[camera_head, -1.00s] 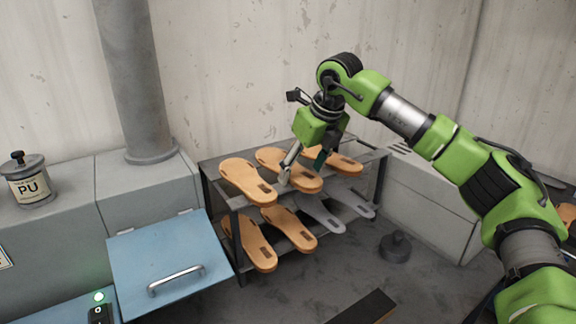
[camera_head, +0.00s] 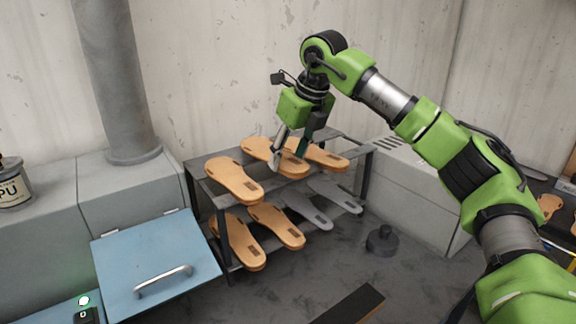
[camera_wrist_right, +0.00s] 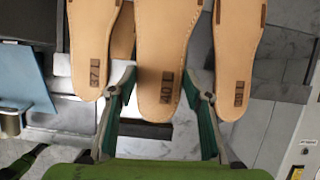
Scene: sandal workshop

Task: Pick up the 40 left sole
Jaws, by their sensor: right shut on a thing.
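The middle tan sole (camera_head: 262,150) is at the top shelf of the rack, between two other tan soles. In the right wrist view this sole (camera_wrist_right: 160,60) has a dark mark near its end that seems to read 40, seen upside down. My right gripper (camera_head: 289,157) comes down from above with one finger on each side of this sole and is shut on it. In the wrist view the fingers (camera_wrist_right: 163,88) flank its edges. The sole seems to sit slightly above the shelf; any gap underneath is hidden. My left gripper is not in view.
Tan soles lie left (camera_head: 232,181) and right (camera_head: 318,153) of the held one, close to the fingers. The lower shelf holds two tan soles (camera_head: 275,226) and grey ones (camera_head: 307,207). A blue lid with a handle (camera_head: 155,262) stands left. The wall is behind.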

